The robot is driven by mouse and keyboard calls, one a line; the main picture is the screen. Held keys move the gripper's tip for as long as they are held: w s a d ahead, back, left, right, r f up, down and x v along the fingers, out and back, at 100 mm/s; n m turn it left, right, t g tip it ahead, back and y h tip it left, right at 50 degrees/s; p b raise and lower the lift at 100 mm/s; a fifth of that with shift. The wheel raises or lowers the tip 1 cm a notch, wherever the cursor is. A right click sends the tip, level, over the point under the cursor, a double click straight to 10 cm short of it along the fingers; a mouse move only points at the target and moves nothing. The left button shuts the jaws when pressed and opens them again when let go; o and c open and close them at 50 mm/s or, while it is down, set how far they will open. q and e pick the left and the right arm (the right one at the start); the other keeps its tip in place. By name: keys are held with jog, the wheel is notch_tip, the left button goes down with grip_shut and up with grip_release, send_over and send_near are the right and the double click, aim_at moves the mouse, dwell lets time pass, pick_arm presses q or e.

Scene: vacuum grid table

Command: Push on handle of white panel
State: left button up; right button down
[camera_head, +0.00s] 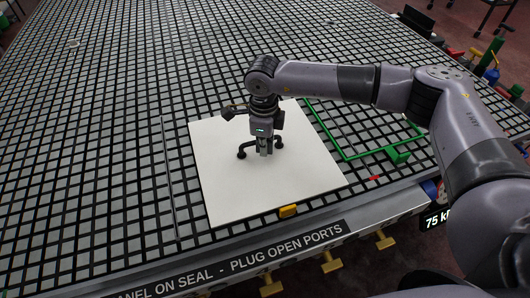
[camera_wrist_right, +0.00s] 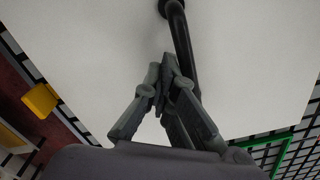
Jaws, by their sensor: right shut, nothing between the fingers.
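A white panel (camera_head: 222,180) lies flat on the grid table, and it fills most of the right wrist view (camera_wrist_right: 90,50). A black handle (camera_head: 243,151) stands at its middle. In the right wrist view the handle (camera_wrist_right: 179,28) runs from the top edge down behind the fingers. My right gripper (camera_head: 264,153) points down at the handle, its fingers shut and empty. In the right wrist view its fingertips (camera_wrist_right: 168,62) overlap the handle's bar; I cannot tell whether they touch it. My left gripper does not show.
A green seal outline (camera_head: 348,158) lies on the grid right of the panel, with a green block (camera_head: 400,156) at its corner. A yellow block (camera_head: 288,211) sits at the panel's front edge. Yellow valves (camera_head: 331,262) line the table front.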

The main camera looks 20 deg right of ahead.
jog(key=shift+w+r+b, duration=0.15)
jog(key=shift+w+b, duration=0.15)
jog(key=shift+b, duration=0.35)
dwell(0.9)
jog(key=shift+s, duration=0.1)
jog(key=shift+s, duration=0.55)
jog(key=shift+s+f, duration=0.2)
jog(key=shift+s, duration=0.95)
notch_tip(320, 180, up, 8)
jog(key=p, duration=0.4)
jog(key=shift+s+f, duration=0.1)
